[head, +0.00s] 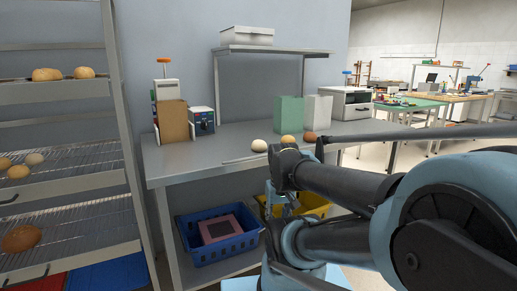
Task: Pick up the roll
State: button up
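Three rolls stand in a row on the grey metal table (225,150): a pale roll (259,146), a golden roll (288,140) and a brown roll (309,137). Which one the task means cannot be told. My arm reaches in from the right, and its dark end, with my gripper (284,168), is in front of the table's front edge, just below the rolls in the picture. My gripper's fingers are small and merge with the dark arm links, so their opening cannot be made out. No roll is visibly held.
A wire rack (75,195) with several more rolls stands at the left. A brown block (174,121), a dark-fronted device (202,121), green and white boxes (289,113) and an oven-like box (351,103) stand on the table. A blue crate (219,247) sits below.

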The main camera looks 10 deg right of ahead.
jog(key=o, duration=0.4)
jog(key=shift+s+r, duration=0.15)
jog(key=o, duration=0.6)
jog(key=r, duration=0.2)
jog(key=shift+w+r+m, duration=0.3)
notch_tip(320, 180, up, 29)
jog(key=m+g, duration=0.2)
jog(key=m, duration=1.3)
send_over(261, 142)
jog(key=w, duration=0.2)
jog(key=f, duration=1.6)
jog(key=shift+s+d+f, duration=0.15)
jog(key=shift+s+f, duration=0.05)
jog(key=shift+s, duration=0.1)
